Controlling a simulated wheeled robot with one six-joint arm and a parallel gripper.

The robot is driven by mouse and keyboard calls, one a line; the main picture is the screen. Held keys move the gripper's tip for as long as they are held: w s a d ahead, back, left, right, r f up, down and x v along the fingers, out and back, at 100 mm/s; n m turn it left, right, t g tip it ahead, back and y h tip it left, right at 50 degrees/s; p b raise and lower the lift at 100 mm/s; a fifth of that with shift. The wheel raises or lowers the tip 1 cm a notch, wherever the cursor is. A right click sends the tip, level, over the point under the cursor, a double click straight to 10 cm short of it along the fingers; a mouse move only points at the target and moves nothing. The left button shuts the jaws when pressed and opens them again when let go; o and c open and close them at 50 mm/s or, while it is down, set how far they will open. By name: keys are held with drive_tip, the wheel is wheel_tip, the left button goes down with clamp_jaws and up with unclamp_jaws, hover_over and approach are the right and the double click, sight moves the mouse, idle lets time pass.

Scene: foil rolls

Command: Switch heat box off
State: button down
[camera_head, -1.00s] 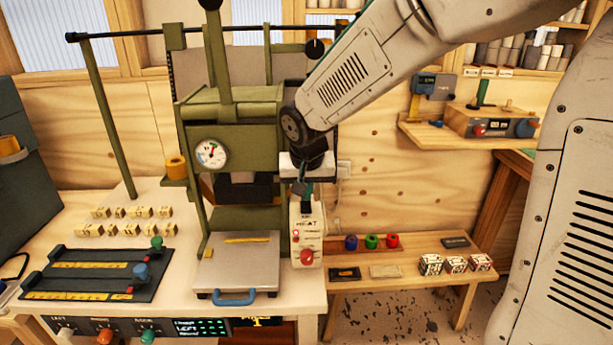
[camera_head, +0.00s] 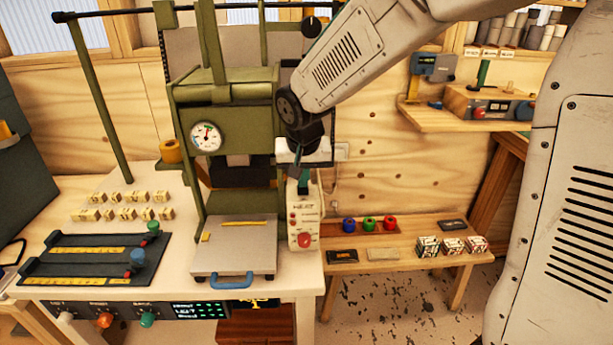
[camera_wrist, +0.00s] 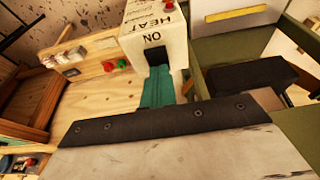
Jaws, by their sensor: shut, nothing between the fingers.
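The heat box (camera_head: 304,228) is a cream upright box marked HEAT, with a red knob on its front. It stands at the right edge of the bench, beside the green press. In the wrist view the top of the heat box (camera_wrist: 133,41) shows a black switch (camera_wrist: 155,57) with the word ON beside it. My gripper (camera_head: 303,186) is at the top of the box. Its teal fingers (camera_wrist: 158,82) are shut and empty, with their tips right at the switch. I cannot tell whether they press on it, and part of the switch is hidden.
The green press (camera_head: 222,105) with its gauge stands close left of my gripper. A grey plate (camera_head: 235,252) lies before it. A low wooden bench (camera_head: 410,260) with colored rings and small boxes is to the right. A wall shelf (camera_head: 450,117) holds devices.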

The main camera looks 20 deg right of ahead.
drive_tip(key=shift+s+a+f, duration=0.15)
drive_tip(key=shift+s+a, duration=0.05)
drive_tip(key=shift+s, duration=0.65)
drive_tip(key=v, duration=1.4)
drive_tip(key=shift+w+d+r+t, duration=0.1)
drive_tip(key=shift+w+r+t, duration=0.05)
drive_tip(key=shift+w, duration=0.25)
drive_tip(key=shift+w+d+r+t, duration=0.1)
drive_tip(key=shift+w+r+t, duration=0.05)
drive_tip(key=shift+w, duration=0.25)
drive_tip(key=shift+f, duration=0.1)
drive_tip(key=x, duration=1.3)
drive_tip(key=shift+s+f, duration=0.25)
drive_tip(key=shift+f, duration=0.3)
drive_tip(key=shift+a, duration=0.15)
